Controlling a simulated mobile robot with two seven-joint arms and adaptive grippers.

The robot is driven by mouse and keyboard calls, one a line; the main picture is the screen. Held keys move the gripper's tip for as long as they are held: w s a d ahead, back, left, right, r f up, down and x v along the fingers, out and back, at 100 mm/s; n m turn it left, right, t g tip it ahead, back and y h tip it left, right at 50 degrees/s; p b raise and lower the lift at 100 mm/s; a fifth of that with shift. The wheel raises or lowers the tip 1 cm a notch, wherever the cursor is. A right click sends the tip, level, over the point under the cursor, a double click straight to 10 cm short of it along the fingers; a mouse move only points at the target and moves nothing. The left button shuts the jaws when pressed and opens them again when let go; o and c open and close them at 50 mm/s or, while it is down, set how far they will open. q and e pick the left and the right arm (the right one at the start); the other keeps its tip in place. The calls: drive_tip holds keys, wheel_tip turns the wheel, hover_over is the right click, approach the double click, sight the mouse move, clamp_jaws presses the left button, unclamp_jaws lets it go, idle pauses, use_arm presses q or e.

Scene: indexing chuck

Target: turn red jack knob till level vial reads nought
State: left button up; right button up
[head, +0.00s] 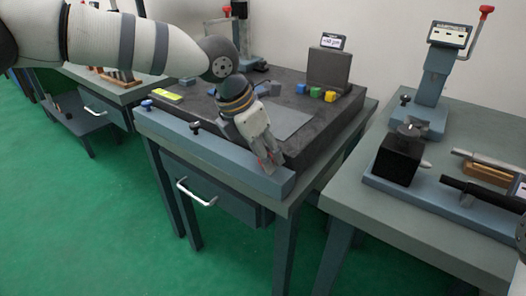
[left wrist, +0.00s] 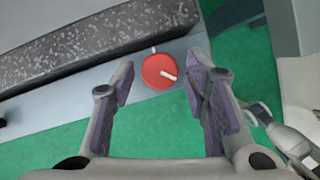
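The red jack knob (left wrist: 159,71) shows in the left wrist view as a round red disc with a white pointer mark, on the grey-blue front ledge. My left gripper (left wrist: 158,88) is open, with one finger on each side of the knob and gaps between knob and pads. In the head view my left gripper (head: 268,162) points down at the front right end of the ledge and hides the knob. A yellow-green vial (head: 167,95), probably the level vial, lies at the left of the dark slab; its reading is too small to make out.
The dark slab (head: 335,115) carries small coloured blocks (head: 317,92) and a grey stand with a display (head: 331,43). Dark and blue knobs (head: 147,105) sit along the ledge. A second bench (head: 400,232) at right holds a black block (head: 398,158) and a lever press (head: 436,80).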

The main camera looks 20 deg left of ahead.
use_arm(q)
drive_tip(key=c, duration=0.7)
drive_tip(key=shift+m, duration=0.6)
drive_tip(key=o, duration=1.1)
drive_tip(key=shift+o, duration=0.2)
drive_tip(key=v, duration=1.2)
drive_tip(key=shift+w+a, duration=0.15)
drive_tip(key=shift+w, duration=0.05)
